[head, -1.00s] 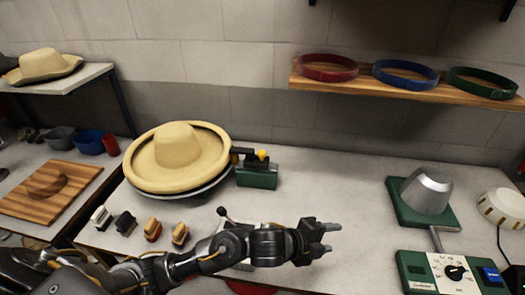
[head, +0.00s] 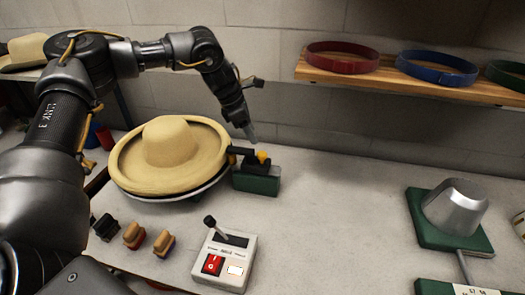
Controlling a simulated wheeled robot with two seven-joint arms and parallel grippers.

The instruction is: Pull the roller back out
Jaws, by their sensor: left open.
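The roller device stands right of the straw hat, with a green base (head: 257,182) and a dark roller arm (head: 240,151) that reaches left to the hat's brim. A yellow knob (head: 262,157) sits on top of it. The straw hat (head: 170,150) lies on a round plate. My left gripper (head: 250,133) points down just above and behind the knob, apart from it as far as I can tell. It is open, though its fingers overlap in this view. My right gripper is out of view.
A control box (head: 226,258) with a lever and red switch stands at the front. Several brushes (head: 134,235) lie left of it. A silver cone on a green base (head: 455,208) is at right. Hat bands (head: 343,57) rest on a wall shelf. The middle table is clear.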

